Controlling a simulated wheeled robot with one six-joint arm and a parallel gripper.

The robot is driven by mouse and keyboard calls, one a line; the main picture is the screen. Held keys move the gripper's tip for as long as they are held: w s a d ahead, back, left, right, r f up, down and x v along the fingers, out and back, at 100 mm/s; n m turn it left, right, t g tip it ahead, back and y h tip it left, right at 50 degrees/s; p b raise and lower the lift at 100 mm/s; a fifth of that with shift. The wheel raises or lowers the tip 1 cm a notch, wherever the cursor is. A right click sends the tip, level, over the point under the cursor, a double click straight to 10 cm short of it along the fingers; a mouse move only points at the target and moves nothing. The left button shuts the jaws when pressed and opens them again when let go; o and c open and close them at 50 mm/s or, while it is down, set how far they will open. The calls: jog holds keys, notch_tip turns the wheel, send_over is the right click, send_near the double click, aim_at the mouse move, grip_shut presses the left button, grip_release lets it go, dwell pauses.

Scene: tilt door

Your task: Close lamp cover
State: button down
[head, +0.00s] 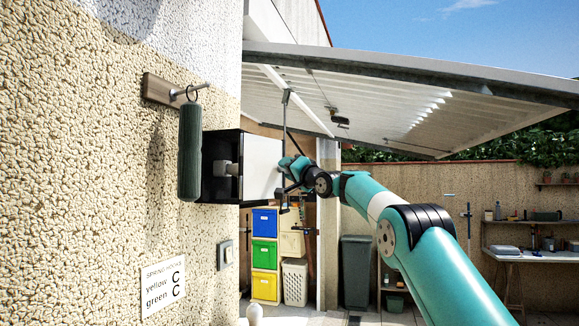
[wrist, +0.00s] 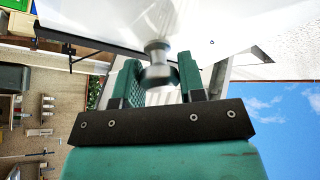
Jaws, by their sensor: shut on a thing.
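The lamp cover (head: 263,166) is a pale, flat panel at the side of a black box (head: 212,178) on the stucco wall. It stands open, out from the wall, and a grey fitting (head: 229,169) shows in the box. In the wrist view the cover (wrist: 215,32) fills the top as a glossy white surface with a grey metal knob (wrist: 157,68). My gripper (wrist: 160,74) has its two green fingers on either side of this knob and is shut on it. In the head view my gripper (head: 289,171) is at the cover's right edge; the knob is hidden there.
A dark green cylinder (head: 190,150) hangs from a wall hook just left of the box. A switch (head: 225,254) and a sign (head: 163,287) are below. A raised tilt door (head: 400,95) spans overhead. Coloured drawers (head: 265,252) and a grey bin (head: 355,270) stand behind.

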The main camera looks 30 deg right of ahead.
jog(key=shift+w+a, duration=0.1)
jog(key=shift+w, duration=0.15)
jog(key=c, duration=0.7)
grip_release()
jog(key=shift+s+f, duration=0.1)
jog(key=shift+s+f+b, duration=0.15)
jog(key=shift+s+b, duration=0.05)
jog(key=shift+b, duration=0.3)
jog(key=b+v, duration=1.3)
jog(key=v, duration=0.3)
jog(key=shift+s+d, duration=0.35)
jog(key=shift+s, duration=0.05)
